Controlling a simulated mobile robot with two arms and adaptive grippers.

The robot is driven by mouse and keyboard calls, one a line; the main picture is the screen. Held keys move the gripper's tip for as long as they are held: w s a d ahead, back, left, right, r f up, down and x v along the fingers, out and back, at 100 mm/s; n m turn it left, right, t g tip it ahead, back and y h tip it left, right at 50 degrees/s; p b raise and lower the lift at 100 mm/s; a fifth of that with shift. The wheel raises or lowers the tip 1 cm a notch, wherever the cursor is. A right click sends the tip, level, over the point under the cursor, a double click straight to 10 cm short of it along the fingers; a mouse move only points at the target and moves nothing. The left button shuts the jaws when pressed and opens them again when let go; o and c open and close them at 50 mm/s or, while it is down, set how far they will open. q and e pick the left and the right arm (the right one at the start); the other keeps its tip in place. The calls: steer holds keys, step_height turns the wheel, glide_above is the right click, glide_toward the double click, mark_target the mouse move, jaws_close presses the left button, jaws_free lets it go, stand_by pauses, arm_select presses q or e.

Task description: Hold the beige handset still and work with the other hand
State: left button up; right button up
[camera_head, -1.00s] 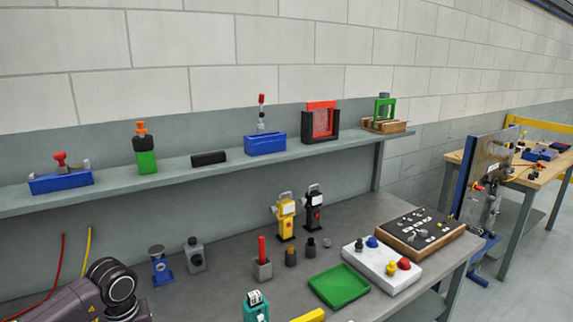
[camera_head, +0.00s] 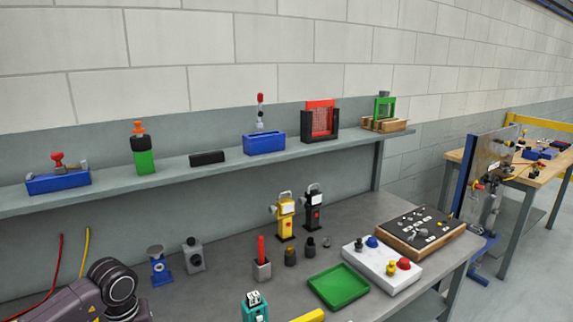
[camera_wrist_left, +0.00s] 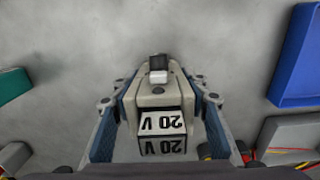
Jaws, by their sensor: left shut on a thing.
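The beige handset (camera_wrist_left: 158,75) shows in the left wrist view, with a "20 V" label on its near end and a black and white part at its far end. My left gripper (camera_wrist_left: 161,92) is shut on it, with a blue-sided finger on each side. The handset is out of sight in the head view, where only part of my left arm shows at the lower left. My right gripper is in neither view.
On the bench stand a yellow handset (camera_head: 286,217), a black handset (camera_head: 313,212), a green tray (camera_head: 338,286), a white button box (camera_head: 382,264) and a dark panel (camera_head: 421,231). A teal handset (camera_head: 254,308) is at the front. A shelf (camera_head: 215,168) runs behind.

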arm_select(q)
steer(key=o, duration=1.4)
steer(key=shift+a, duration=0.1)
